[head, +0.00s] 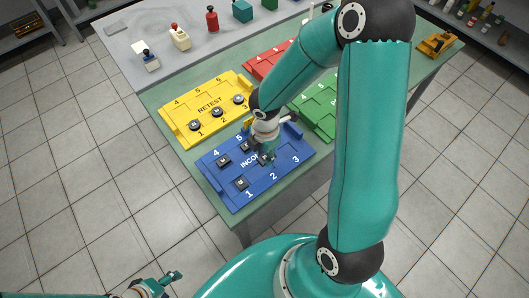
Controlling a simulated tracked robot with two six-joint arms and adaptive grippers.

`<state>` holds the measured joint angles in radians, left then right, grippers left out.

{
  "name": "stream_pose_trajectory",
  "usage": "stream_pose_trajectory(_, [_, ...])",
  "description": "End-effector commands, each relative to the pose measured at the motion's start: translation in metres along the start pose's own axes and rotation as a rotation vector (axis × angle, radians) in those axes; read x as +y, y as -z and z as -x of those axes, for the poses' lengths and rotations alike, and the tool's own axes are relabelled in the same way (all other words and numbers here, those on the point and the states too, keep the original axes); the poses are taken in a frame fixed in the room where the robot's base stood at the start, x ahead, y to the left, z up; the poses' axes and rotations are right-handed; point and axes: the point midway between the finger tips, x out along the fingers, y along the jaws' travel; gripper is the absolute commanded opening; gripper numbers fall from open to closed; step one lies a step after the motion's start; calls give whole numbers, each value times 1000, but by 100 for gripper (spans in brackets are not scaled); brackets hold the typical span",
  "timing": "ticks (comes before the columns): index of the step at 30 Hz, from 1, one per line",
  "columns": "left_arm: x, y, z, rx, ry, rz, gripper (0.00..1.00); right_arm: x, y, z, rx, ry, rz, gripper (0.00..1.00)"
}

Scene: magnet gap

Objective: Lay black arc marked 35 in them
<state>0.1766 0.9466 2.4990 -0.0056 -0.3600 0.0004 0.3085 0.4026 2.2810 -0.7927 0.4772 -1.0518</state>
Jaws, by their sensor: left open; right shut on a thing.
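The blue tray (213,179), with partly hidden lettering starting "INCO", holds small dark pieces: one near number 1 (240,184), one near number 4 (223,161), and one near number 5 (246,147). I cannot tell whether that piece touches the tray. No marking 35 is readable on any piece. My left gripper (173,278) is open and empty over the floor at the lower left.
The yellow RETEST tray (178,103) holds three dark pieces in front. A red tray (262,65) and a green tray (318,115) are partly hidden by my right arm.

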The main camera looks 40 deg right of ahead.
Motion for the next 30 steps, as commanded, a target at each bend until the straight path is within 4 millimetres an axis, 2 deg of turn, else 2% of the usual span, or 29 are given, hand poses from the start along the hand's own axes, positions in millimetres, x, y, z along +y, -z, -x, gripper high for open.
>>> stream_pose_trajectory(6, [-7, 0, -19, 0, 0, 0, 62, 0, 0, -21, 0, 0, 0, 0])
stream_pose_trajectory(15, [-13, 0, -36, 0, 0, 0, 62, 0, 0, -41, 0, 0, 0, 0])
stream_pose_trajectory(30, [-14, 0, -39, 0, 0, 0, 62, 0, 0, -44, 0, 0, 1, 0])
